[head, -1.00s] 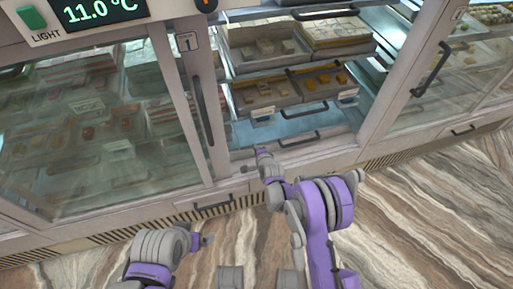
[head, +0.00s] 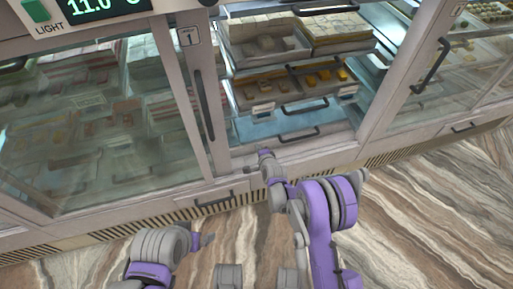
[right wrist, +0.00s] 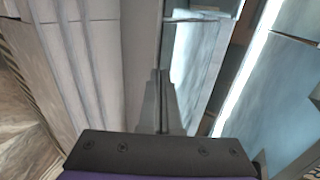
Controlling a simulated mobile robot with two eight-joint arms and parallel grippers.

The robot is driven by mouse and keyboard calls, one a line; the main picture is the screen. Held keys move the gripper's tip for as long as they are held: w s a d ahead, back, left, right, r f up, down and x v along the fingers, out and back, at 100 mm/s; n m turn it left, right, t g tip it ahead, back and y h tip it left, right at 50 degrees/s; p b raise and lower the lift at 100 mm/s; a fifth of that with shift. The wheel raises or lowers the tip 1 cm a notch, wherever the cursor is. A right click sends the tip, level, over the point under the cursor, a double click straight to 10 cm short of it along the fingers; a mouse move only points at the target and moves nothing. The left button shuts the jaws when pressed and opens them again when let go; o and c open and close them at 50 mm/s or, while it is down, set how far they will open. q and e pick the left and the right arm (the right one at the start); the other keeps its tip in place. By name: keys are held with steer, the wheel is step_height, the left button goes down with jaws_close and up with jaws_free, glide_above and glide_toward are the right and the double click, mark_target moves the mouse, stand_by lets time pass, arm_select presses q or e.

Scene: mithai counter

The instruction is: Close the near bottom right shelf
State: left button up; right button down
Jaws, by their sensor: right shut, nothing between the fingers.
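The open bay of the glass counter holds pull-out shelves. A lower shelf carries trays of sweets (head: 290,88), with a dark handle (head: 304,106) at its front. Another dark handle (head: 297,135) shows lower, near the bay's sill. My right gripper (head: 264,153) is at the sill, low in the bay's left part, left of that handle. In the right wrist view its fingers (right wrist: 163,95) are shut and empty, pointing into the bay beside a pale upright panel; contact cannot be told. My left gripper (head: 207,239) is low in front of the counter, its jaws too small to judge.
An upper shelf with trays (head: 295,38) is above. A post with a door handle (head: 203,105) bounds the bay's left side. Closed glass panels stand on both sides, the right one with a handle (head: 430,67). The striped floor (head: 420,215) is clear at right.

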arm_select(q)
steer(key=shift+p+v, duration=1.1)
steer(key=shift+v, duration=0.05)
arm_select(e)
steer(key=v, duration=1.1)
steer(key=shift+f, duration=0.2)
arm_select(q)
steer(key=shift+s+d, duration=0.1)
steer(key=shift+s, duration=0.1)
arm_select(e)
steer(key=shift+s+r, duration=0.1)
steer(key=shift+s, duration=0.05)
